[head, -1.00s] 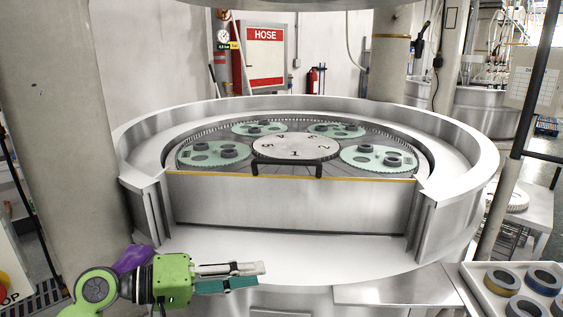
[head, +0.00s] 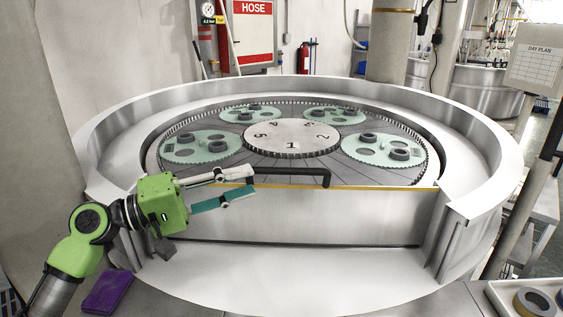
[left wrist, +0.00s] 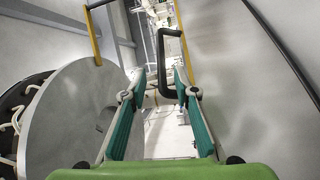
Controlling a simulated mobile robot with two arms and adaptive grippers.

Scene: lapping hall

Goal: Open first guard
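The guard (head: 330,215) is an upright steel panel with a yellow top edge, closing the front gap in the machine's round rim. Its black bar handle (head: 290,171) stands at the top edge. My left gripper (head: 250,181) is open at the handle's left end, one finger above the other. In the left wrist view the handle (left wrist: 162,62) shows in the gap between the open fingers (left wrist: 160,88), towards the tips. I cannot tell whether they touch it. My right gripper is not in view.
Behind the guard is a numbered centre disc (head: 291,137) with green carriers (head: 199,146) holding dark rings. The steel rim (head: 497,170) curves around them. A tray (head: 489,290) with rings is at lower right. A purple item (head: 108,292) lies at lower left.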

